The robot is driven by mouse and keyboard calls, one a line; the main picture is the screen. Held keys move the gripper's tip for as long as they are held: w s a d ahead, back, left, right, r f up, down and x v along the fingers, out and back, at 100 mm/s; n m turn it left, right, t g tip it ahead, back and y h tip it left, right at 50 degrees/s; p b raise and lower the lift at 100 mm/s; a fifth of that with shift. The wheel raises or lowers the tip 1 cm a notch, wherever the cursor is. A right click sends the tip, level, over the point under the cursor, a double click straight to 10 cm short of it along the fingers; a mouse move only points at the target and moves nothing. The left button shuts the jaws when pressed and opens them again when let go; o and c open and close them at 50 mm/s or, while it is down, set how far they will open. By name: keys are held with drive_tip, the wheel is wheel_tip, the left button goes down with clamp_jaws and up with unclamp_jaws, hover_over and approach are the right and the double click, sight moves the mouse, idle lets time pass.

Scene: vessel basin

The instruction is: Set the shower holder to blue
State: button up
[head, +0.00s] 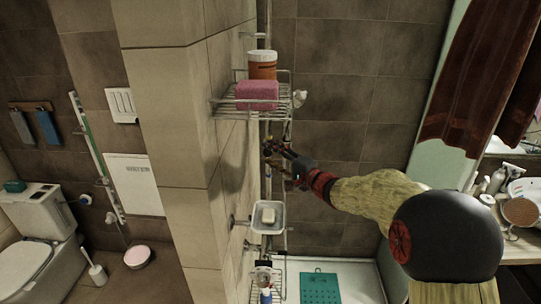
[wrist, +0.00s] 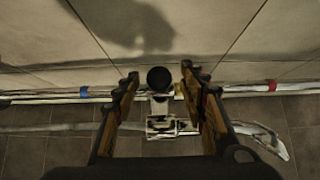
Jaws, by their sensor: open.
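The shower holder is on a pale rail in the wrist view. Its dark round knob (wrist: 159,78) and metallic bracket (wrist: 165,125) sit between the two fingers of my gripper (wrist: 160,82). The fingers are open, one on each side of the knob; I cannot tell if either touches it. The rail (wrist: 40,98) carries a blue band (wrist: 84,92) left of the holder and a red band (wrist: 271,86) to its right. The holder is apart from both bands. In the head view my gripper (head: 280,156) is at the wall rail, and the holder is hard to make out there.
A pale handset (wrist: 265,143) extends right of the bracket in the wrist view. In the head view a wire shelf (head: 245,113) with a pink sponge (head: 257,94) and orange jar (head: 262,66) is above my gripper. A soap dish (head: 268,229) is below. A tiled wall (head: 165,130) stands left.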

drive_tip(key=shift+w+a, duration=0.25)
drive_tip(key=shift+a, duration=0.2)
drive_tip(key=shift+d, duration=0.15)
drive_tip(key=shift+c, duration=0.2)
drive_tip(key=shift+d, duration=0.15)
drive_tip(key=shift+c, duration=1.3)
clamp_jaws()
